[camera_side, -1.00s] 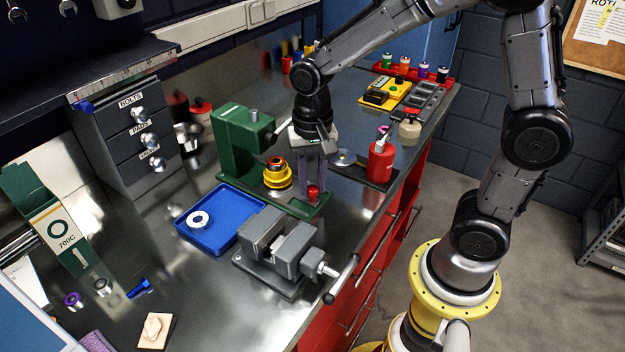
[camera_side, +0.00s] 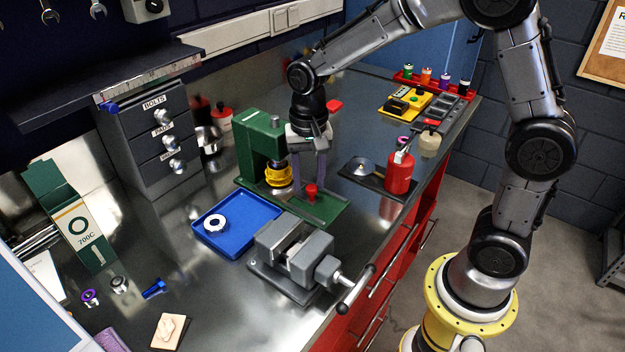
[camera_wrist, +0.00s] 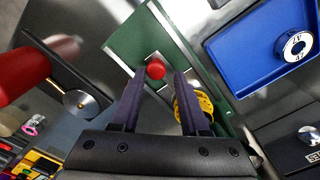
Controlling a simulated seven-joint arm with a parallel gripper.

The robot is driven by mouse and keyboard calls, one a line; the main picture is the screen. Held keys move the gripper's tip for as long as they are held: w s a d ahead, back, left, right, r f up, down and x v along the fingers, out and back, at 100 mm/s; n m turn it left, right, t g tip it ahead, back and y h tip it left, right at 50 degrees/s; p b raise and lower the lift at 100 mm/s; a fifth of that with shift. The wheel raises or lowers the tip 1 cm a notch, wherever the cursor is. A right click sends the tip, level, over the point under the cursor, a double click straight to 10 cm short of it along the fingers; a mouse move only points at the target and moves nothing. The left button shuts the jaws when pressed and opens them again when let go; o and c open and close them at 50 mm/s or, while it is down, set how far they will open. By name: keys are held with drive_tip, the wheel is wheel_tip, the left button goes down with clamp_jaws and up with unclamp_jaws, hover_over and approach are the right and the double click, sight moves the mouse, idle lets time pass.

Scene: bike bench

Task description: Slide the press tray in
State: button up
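The green press (camera_side: 262,138) stands on a green base with its ram over a yellow cup (camera_side: 279,174). The cup sits on the press's sliding tray, close under the ram. A red knob (camera_side: 311,191) stands upright at the tray's front end. My gripper (camera_side: 310,180) points down just above and around the knob. In the wrist view, the knob (camera_wrist: 156,70) shows between my parted fingertips (camera_wrist: 160,76), with space beside it. The yellow cup (camera_wrist: 205,104) is partly hidden behind the right finger. Whether a finger touches the knob cannot be told.
A blue tray (camera_side: 263,211) with a white ring (camera_side: 214,224) lies left of the press base. A grey vise (camera_side: 292,256) stands in front. A red bottle (camera_side: 399,174) and a dark plate with a metal disc (camera_side: 362,167) are close on the right.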

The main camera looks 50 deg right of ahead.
drive_tip(key=shift+o, duration=0.9)
drive_tip(key=shift+s, duration=0.1)
wheel_tip(320, 180, up, 14)
drive_tip(key=shift+f, duration=0.15)
drive_tip(key=s+d+r+n+t, duration=0.1)
drive_tip(key=s+r, duration=0.1)
drive_tip(key=s, duration=0.3)
drive_tip(key=s+d+r+t, duration=0.1)
drive_tip(key=s+r+t, duration=0.15)
drive_tip(key=s, duration=0.25)
drive_tip(key=s+f+n+t, duration=0.2)
drive_tip(key=s+f+n, duration=0.5)
drive_tip(key=s+n, duration=0.1)
drive_tip(key=shift+s+d+f, duration=0.2)
drive_tip(key=shift+s+f, duration=0.1)
drive_tip(key=shift+s, duration=0.4)
